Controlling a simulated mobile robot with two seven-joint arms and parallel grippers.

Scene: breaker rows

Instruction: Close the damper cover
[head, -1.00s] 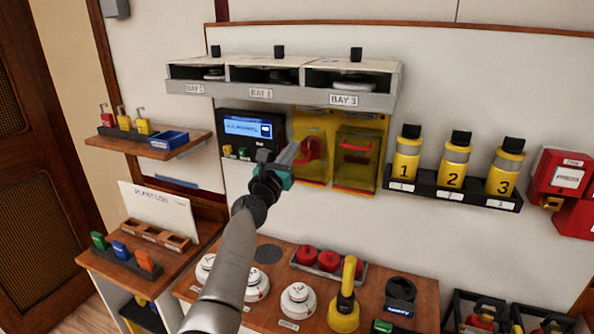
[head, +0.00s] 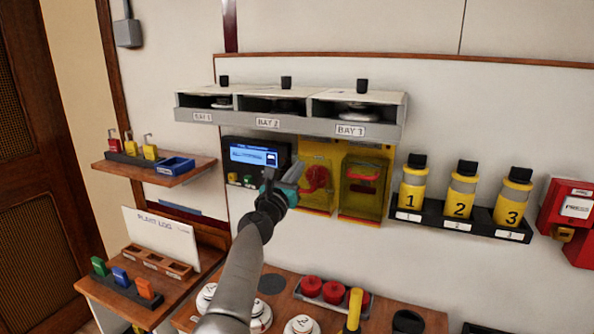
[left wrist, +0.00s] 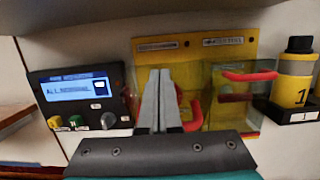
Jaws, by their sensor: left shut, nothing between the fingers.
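A yellow panel (head: 318,150) on the wall carries two see-through covers; its labels are too small to read. The left cover (left wrist: 143,82) has a red handle (head: 317,180), also in the left wrist view (left wrist: 193,112); it seems to stand out from the panel, but its angle is unclear. The right cover (head: 361,200) lies over the panel's right half, with a red bar (head: 364,172) across its top. My left gripper (head: 297,172) is shut and empty, in front of the left cover; in the left wrist view its fingers (left wrist: 160,100) hide part of it. Contact is unclear.
A dark display unit (head: 255,160) sits just left of the panel. The bay shelf (head: 290,118) juts out above. A rack of numbered yellow bottles (head: 462,195) is to the right. A wooden bench (head: 385,315) with knobs lies below.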

